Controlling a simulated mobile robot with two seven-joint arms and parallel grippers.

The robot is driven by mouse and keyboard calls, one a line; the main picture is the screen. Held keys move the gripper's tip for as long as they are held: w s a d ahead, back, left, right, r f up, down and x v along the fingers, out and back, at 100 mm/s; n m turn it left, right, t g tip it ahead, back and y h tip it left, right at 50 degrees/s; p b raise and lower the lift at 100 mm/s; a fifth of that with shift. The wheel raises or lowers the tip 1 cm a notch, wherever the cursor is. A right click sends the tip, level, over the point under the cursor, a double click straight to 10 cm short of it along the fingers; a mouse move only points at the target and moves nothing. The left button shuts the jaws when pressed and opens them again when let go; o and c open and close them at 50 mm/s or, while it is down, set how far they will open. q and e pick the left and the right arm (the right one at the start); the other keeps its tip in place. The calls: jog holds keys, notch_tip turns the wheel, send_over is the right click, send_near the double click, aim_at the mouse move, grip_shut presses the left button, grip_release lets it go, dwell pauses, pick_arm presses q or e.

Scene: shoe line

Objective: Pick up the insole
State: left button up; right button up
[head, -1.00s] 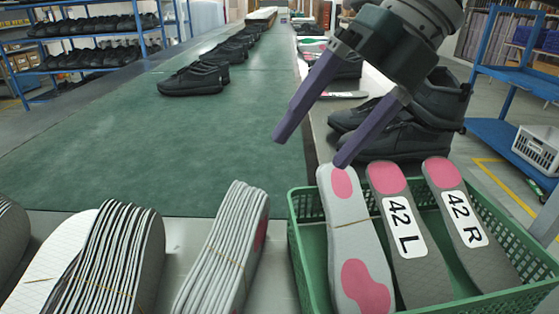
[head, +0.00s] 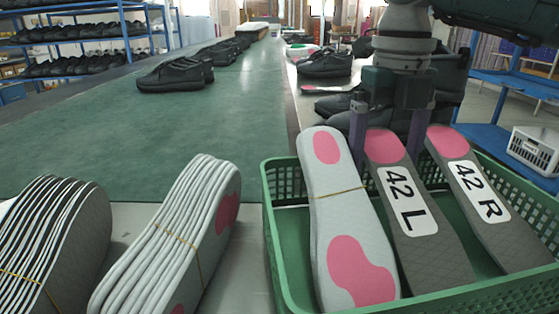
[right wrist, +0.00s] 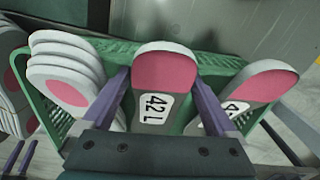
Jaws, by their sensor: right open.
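The grey insole marked 42 L (head: 420,255), with a pink patch at its far end, leans in a green crate (head: 273,215). A grey insole marked 42 R (head: 512,235) leans to its right, and a white insole bundle with pink patches and a band (head: 350,215) stands to its left. My right gripper (head: 388,150) is open at the far end of the 42 L insole. In the right wrist view, the fingers (right wrist: 161,85) stand on either side of the 42 L insole (right wrist: 165,75), with gaps visible.
Banded insole stacks (head: 175,235) stand on the table left of the crate. Black shoes (head: 175,73) line the green belt (head: 180,140). More black shoes (head: 335,103) stand behind the crate. The belt's near part is clear.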

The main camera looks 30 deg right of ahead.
notch_tip(320, 180, down, 3)
jog(key=shift+r, duration=0.2)
jog(key=shift+c, duration=0.4)
jog(key=c, duration=1)
jog(key=shift+r, duration=0.1)
jog(key=shift+c, duration=0.2)
